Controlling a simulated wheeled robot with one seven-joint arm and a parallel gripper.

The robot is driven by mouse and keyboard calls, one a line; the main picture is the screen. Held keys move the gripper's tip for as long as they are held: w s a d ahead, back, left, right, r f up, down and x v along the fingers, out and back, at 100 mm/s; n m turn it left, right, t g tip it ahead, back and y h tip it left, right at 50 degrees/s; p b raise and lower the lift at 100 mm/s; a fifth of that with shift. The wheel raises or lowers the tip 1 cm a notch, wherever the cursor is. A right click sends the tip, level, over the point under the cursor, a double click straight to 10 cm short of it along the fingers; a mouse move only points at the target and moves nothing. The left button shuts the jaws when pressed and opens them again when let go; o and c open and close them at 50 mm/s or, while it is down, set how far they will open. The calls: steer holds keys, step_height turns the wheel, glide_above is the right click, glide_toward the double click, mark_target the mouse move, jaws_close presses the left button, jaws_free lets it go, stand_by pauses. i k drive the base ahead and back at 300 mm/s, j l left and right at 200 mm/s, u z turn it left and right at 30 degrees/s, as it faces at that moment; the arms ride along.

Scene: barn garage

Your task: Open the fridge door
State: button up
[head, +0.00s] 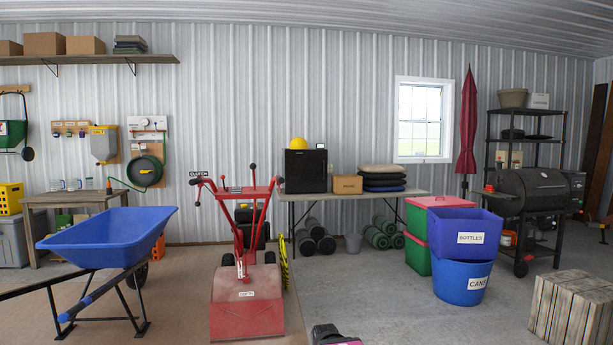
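A small black box-shaped fridge (305,170) stands on the grey folding table (409,194) against the back wall. Its front looks flat and dark, and its door appears shut. A small light mark shows near its upper right edge; I cannot make out a handle. My gripper cannot be made out in the head view.
A red tilling machine (248,312) stands on the floor in front of the fridge, left of it. A blue wheelbarrow (108,237) is further left. Blue bins (465,235) and a wooden crate (572,305) stand right. The concrete floor (375,290) in the middle is clear.

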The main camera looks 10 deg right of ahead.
mark_target(305, 170)
steer(key=i+z, duration=0.15)
steer(key=z, duration=0.35)
steer(key=i, duration=5.3)
steer(key=l, duration=0.1)
